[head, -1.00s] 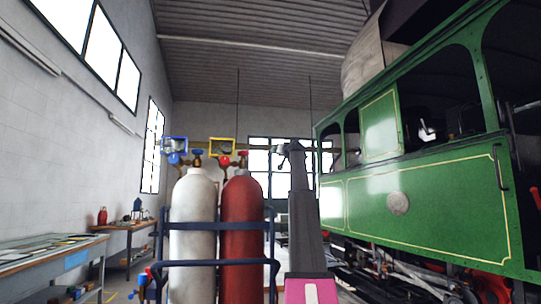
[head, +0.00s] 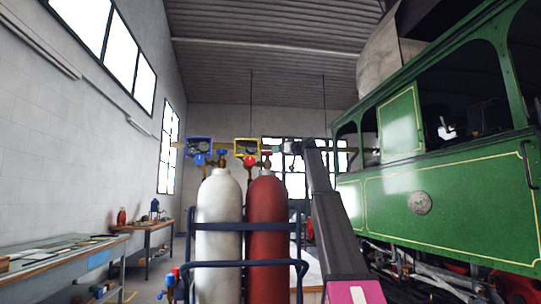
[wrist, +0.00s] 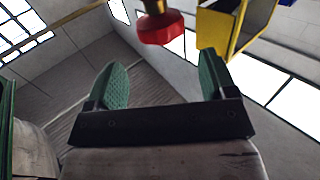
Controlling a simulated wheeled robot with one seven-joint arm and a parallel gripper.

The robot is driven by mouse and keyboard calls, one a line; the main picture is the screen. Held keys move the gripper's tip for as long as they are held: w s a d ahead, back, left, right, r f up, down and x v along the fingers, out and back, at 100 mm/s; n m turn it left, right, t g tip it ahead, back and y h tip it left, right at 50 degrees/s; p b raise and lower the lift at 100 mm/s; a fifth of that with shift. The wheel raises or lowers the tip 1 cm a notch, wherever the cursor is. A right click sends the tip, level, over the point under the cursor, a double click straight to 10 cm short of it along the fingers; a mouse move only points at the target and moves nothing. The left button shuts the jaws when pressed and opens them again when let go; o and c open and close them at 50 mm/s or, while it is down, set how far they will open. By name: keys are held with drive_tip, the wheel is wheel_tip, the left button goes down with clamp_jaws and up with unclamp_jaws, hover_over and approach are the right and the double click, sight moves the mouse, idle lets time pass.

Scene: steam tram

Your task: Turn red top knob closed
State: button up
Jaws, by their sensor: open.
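The red top knob (head: 265,154) sits above the dark red gas cylinder (head: 267,225). In the wrist view the red knob (wrist: 160,27) shows at the top middle, on a brass stem. My gripper (wrist: 162,62) is open and empty, with its two green fingers spread. The knob lies just beyond the fingertips, roughly centred between them, and does not appear to be touched. In the head view my gripper (head: 275,148) is small and comes in from the right at about knob height. The contact area is too small to tell there.
A yellow-framed gauge (head: 247,147) is close beside the knob, and it also shows in the wrist view (wrist: 222,30). A lower red knob (head: 250,161) is under it. A white cylinder (head: 219,230) with a blue-framed gauge (head: 199,147) stands left. The green tram (head: 450,205) fills the right.

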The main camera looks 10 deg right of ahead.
sight(268, 153)
drive_tip(key=x, duration=0.9)
drive_tip(key=c, duration=0.7)
